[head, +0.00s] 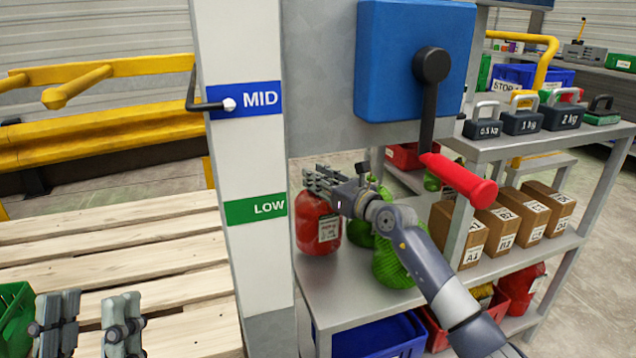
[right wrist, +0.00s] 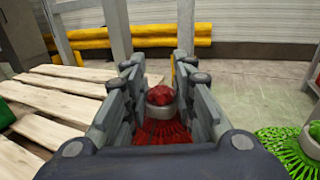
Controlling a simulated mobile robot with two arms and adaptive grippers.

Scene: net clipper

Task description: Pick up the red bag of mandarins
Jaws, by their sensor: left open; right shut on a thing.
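The red bag of mandarins (head: 312,222) is a red net bag with a white label, at the left end of the grey shelf (head: 345,290). My right gripper (head: 325,183) reaches over it from the right and is shut on its upper part. In the right wrist view the red bag (right wrist: 160,97) shows between the two fingers, with its red net spreading below. Whether its bottom touches the shelf is not clear. My left gripper (head: 90,322) is open and empty at the lower left, in front of the wooden slats.
Green net bags (head: 392,262) stand right of the red bag. A white post (head: 245,150) with MID and LOW labels is close on the left. A red-handled lever (head: 458,178) hangs above my right arm. Cardboard boxes (head: 495,228) and weights (head: 522,120) are further right.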

